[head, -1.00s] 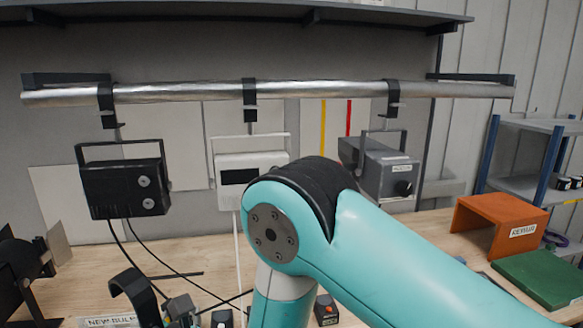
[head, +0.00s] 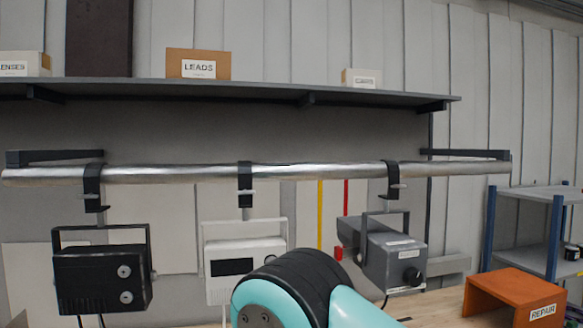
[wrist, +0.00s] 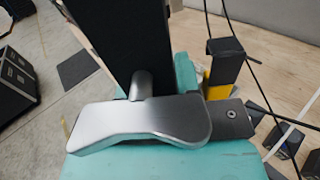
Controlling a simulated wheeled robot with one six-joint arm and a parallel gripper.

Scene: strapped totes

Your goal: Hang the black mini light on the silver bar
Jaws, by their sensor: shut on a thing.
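The silver bar (head: 310,171) runs level across the head view beneath a dark shelf. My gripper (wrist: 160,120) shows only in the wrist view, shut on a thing. A large black part (wrist: 115,45), which looks like part of the black mini light, stands close to the camera at the gripper, and most of that light is out of frame. In the head view the gripper and its load are below the picture; only my teal arm shows at bottom centre.
On the bar hang a black light (head: 103,278), a white light (head: 243,265) and a grey light (head: 385,250), each on a black hook. Bare bar lies between the hooks. Dark brackets hold its ends. An orange stand (head: 515,295) and a blue-grey rack (head: 535,230) are at right.

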